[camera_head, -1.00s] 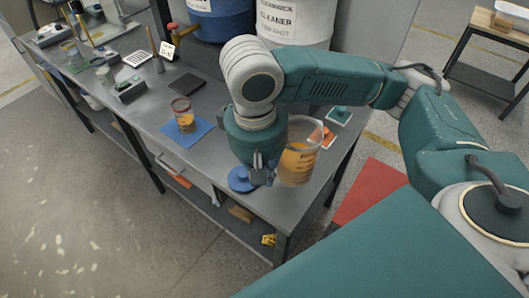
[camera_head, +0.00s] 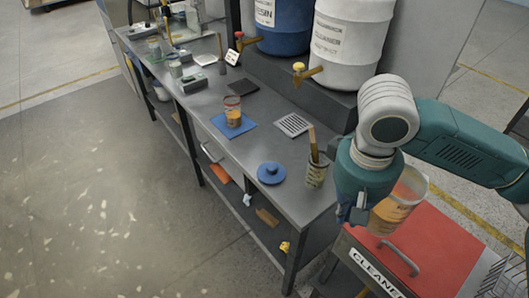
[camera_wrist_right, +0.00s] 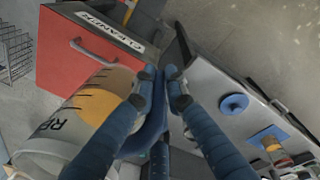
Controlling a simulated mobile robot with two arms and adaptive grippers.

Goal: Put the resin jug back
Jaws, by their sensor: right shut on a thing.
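The resin jug (camera_head: 398,208) is a clear jug with orange liquid and dark markings. My right gripper (camera_head: 352,214) is shut on it and holds it off the bench (camera_head: 225,88), just beyond the bench's right end. In the right wrist view the gripper (camera_wrist_right: 163,76) is closed around a blue part, apparently the jug's handle, and the jug (camera_wrist_right: 98,100) is tilted in that picture, with part of its lettering visible. A round blue lid or disc (camera_head: 271,173) lies on the bench near its front edge. My left gripper is not in view.
A red-topped box (camera_head: 435,255) labelled CLEANER stands behind and below the jug. A can (camera_head: 316,172) with a stick, a cup (camera_head: 233,112) on a blue mat (camera_head: 218,125) and a grate (camera_head: 293,125) occupy the bench. Blue (camera_head: 285,35) and white (camera_head: 345,45) drums stand behind.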

